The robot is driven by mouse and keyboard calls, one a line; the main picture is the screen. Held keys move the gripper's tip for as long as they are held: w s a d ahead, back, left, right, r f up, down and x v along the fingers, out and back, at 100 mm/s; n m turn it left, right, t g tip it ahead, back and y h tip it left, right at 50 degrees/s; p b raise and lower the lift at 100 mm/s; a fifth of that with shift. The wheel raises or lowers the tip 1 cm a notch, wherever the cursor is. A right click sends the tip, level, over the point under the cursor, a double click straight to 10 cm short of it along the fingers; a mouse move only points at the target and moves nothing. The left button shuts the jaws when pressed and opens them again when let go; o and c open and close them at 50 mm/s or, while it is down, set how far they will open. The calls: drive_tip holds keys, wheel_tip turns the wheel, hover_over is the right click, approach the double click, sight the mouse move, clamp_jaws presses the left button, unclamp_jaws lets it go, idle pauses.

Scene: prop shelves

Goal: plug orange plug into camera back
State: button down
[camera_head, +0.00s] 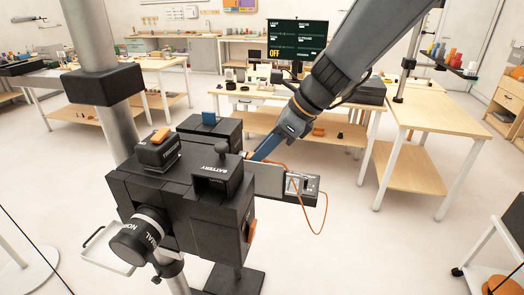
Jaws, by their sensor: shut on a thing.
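The camera (202,212) is a bulky black body on a stand at left of centre, with blocks marked "BATTERY" and "TRIGGER" and a round knob or lens marked "NORMAL". My gripper (256,155) reaches down from the upper right to the far right side of the camera. It is shut on the orange plug (249,154), of which only a small orange bit shows at the fingertips. An orange cable (324,212) runs from there and hangs in a loop by a grey box. The camera block hides the socket area, so I cannot tell whether the plug touches it.
The grey box (301,186) with switches sits on an arm to the right of the camera. A thick grey post (120,130) stands at the left. Wooden tables (425,130) stand behind, with a monitor (296,40) reading "OFF". The floor at lower right is mostly free.

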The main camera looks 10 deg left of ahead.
drive_tip(key=c, duration=1.4)
unclamp_jaws()
drive_tip(key=shift+a, duration=0.1)
drive_tip(key=shift+c, duration=0.2)
drive_tip(key=shift+r, duration=0.1)
drive_tip(key=b+v, duration=0.2)
drive_tip(key=v, duration=0.5)
drive_tip(key=shift+r, duration=0.2)
drive_tip(key=s+d+f+n+h+b, duration=0.3)
drive_tip(key=d+f+n, duration=0.6)
drive_tip(key=d+f, duration=0.3)
drive_tip(key=s+d+f+n+h+b, duration=0.3)
drive_tip(key=s+d+f+n, duration=0.3)
drive_tip(key=d+f+n, duration=0.4)
drive_tip(key=d+f+h, duration=0.1)
drive_tip(key=d+f, duration=0.1)
drive_tip(key=d, duration=0.2)
drive_tip(key=shift+d+f+t, duration=0.25)
drive_tip(key=shift+t, duration=0.15)
